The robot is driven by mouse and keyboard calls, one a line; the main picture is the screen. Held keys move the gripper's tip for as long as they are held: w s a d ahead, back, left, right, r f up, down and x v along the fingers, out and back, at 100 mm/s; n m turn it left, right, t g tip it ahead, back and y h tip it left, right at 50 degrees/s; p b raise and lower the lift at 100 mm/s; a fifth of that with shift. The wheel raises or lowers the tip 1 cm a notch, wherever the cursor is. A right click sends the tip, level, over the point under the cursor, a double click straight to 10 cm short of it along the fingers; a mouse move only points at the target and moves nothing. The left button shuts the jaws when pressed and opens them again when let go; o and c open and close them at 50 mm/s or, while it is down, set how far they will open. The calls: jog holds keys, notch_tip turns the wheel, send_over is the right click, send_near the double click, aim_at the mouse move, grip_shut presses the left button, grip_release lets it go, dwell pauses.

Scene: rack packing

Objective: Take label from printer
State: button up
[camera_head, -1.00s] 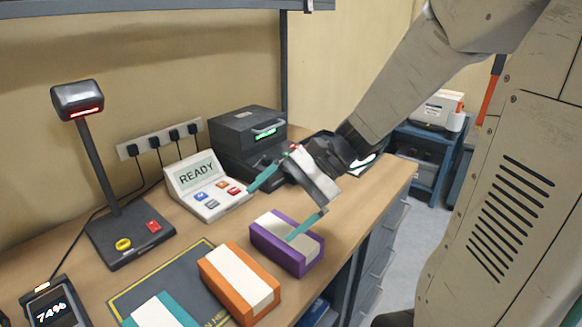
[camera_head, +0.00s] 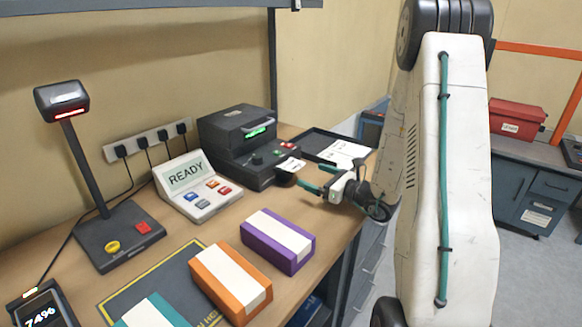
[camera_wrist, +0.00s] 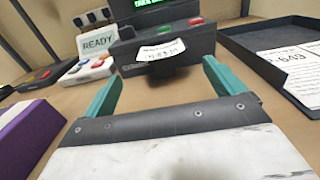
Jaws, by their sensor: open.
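The black label printer (camera_head: 240,143) stands at the back of the bench with a lit green display. A white printed label (camera_head: 291,165) sticks out of its front; in the wrist view the label (camera_wrist: 161,50) hangs from the slot, slightly tilted. My gripper (camera_head: 318,178) is open and empty, just in front of the label. In the wrist view its two teal fingers (camera_wrist: 160,84) point at the printer, with the label beyond and between them. The fingers do not appear to touch the label.
A black tray (camera_wrist: 238,40) with printed sheets stands right of the printer. A READY console (camera_head: 196,188) is to its left. Purple (camera_head: 277,240) and orange (camera_head: 230,281) boxes lie in front, near a scanner stand (camera_head: 88,190). Bench between gripper and printer is clear.

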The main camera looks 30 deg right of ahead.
aim_at(291, 166)
jog(key=x, duration=0.4)
jog(key=shift+w, duration=0.4)
jog(key=c, duration=1)
jog(key=shift+c, duration=0.2)
